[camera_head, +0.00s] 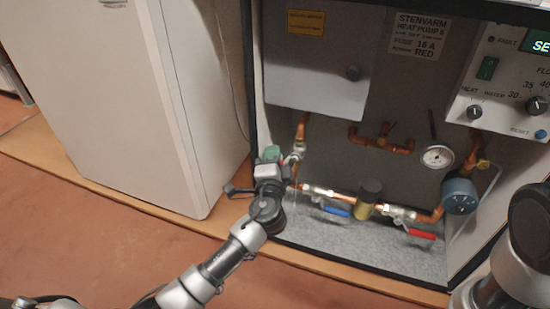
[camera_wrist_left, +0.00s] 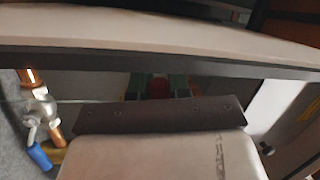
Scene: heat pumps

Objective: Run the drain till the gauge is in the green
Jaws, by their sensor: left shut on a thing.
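My left gripper (camera_head: 272,155) reaches into the open lower part of the heat pump cabinet, beside a brass and steel valve (camera_head: 298,151) on the left copper pipe. In the left wrist view the green finger pads (camera_wrist_left: 157,86) close on a red round knob (camera_wrist_left: 158,89), mostly hidden behind the gripper body. A thin pale line runs down below the valve; I cannot tell whether it is water. A white round gauge (camera_head: 437,156) sits right of centre; its needle and any green band are too small to read.
A blue-handled valve (camera_head: 336,211), a brass part (camera_head: 368,198) and a red-handled valve (camera_head: 422,234) sit along the lower pipe. A blue round device (camera_head: 460,196) is at right. A white cabinet (camera_head: 140,95) stands left. The control panel (camera_head: 505,85) is upper right.

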